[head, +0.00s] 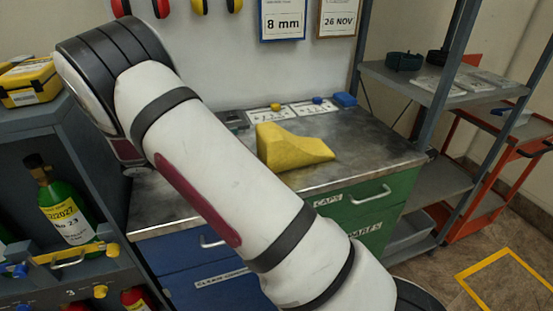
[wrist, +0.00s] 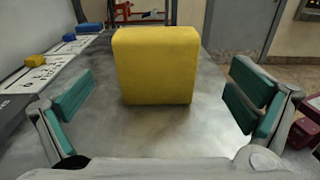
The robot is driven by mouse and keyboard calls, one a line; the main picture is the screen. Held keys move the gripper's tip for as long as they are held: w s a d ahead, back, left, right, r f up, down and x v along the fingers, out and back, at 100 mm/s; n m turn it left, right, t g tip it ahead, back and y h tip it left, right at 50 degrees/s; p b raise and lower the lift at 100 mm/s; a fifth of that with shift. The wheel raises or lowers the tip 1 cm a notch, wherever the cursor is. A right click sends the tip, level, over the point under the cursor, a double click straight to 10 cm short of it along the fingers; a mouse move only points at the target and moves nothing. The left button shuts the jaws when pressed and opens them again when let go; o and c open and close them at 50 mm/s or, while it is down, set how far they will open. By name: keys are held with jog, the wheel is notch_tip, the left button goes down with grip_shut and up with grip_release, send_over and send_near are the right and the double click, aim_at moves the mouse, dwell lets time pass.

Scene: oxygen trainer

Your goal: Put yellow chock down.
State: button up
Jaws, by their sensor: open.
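The yellow chock (head: 290,148) is a wedge resting on the metal top of the workbench (head: 375,150), behind my arm in the head view. In the wrist view the chock (wrist: 156,66) stands ahead of my gripper, its tall yellow face toward me. My gripper (wrist: 158,100) is open, with a green-padded finger on each side and clear gaps between the pads and the chock. The gripper is hidden in the head view.
White cards with a yellow piece (head: 275,106) and blue pieces lie along the bench's back. A blue block (head: 344,100) sits at the back right corner. A grey shelf rack (head: 440,85) stands right of the bench. Bare metal surrounds the chock.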

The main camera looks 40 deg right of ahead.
aim_at(261, 143)
jog(key=shift+w+a+f+h, duration=0.3)
jog(key=shift+f+h, duration=0.1)
jog(key=shift+f, duration=0.15)
jog(key=x, duration=0.6)
jog(key=shift+d, duration=0.1)
jog(key=x, duration=0.4)
jog(key=shift+s+d+r+p, duration=0.15)
jog(key=shift+d+r+p, duration=0.1)
jog(key=shift+r+p, duration=0.15)
jog(key=shift+s+d, duration=0.1)
jog(key=shift+d, duration=0.35)
jog(key=shift+c, duration=0.6)
jog(key=c, duration=1.3)
jog(key=shift+c, duration=0.3)
jog(key=shift+c, duration=0.9)
